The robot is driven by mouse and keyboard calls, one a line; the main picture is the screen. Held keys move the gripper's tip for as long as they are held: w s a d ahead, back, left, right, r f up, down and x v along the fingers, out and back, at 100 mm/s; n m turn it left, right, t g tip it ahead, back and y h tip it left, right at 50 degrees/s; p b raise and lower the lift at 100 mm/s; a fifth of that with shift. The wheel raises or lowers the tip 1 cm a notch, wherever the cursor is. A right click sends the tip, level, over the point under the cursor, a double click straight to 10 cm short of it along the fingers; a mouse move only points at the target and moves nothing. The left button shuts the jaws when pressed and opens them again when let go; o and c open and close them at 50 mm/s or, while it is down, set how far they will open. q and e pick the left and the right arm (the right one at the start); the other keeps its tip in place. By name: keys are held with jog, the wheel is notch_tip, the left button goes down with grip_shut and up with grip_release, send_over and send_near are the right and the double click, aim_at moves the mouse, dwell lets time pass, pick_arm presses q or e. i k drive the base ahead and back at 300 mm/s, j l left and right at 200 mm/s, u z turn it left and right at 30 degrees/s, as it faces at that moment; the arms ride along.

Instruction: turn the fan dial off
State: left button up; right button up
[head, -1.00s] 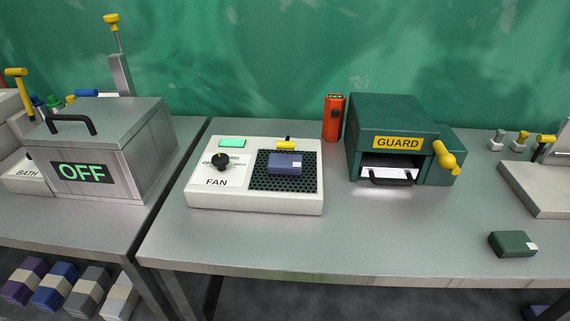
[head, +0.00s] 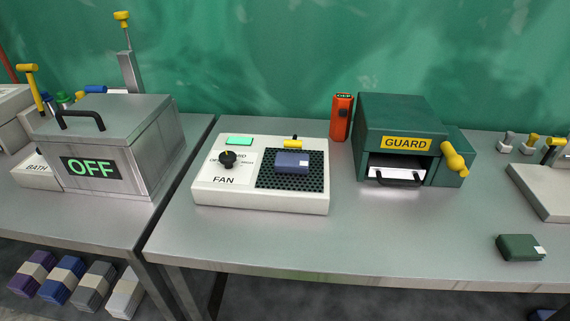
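The fan unit (head: 262,204) is a white box on the right-hand bench, left of the middle of the head view. Its black fan dial (head: 228,159) stands on the left of the top face, above the word FAN. Part of the lettering around the dial is hidden by the knob, and its setting is too small to read surely. A green panel (head: 239,141) sits behind the dial. A blue block (head: 291,163) lies on the black perforated grille (head: 268,181), with a yellow piece (head: 292,143) behind it. Neither of my grippers shows.
A grey metal box marked OFF (head: 91,167) stands on the left bench. A green GUARD box (head: 403,126) with a yellow handle and an orange device (head: 341,118) stand right of the fan unit. A dark green block (head: 520,247) lies at right.

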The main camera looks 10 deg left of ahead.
aim_at(227, 158)
jog(key=k+j+z, duration=0.1)
jog(key=j+z, duration=0.2)
jog(key=k+j+z, duration=0.15)
jog(key=j+z, duration=0.2)
jog(key=k+j+z, duration=0.15)
jog(key=z, duration=0.15)
jog(key=j, duration=0.1)
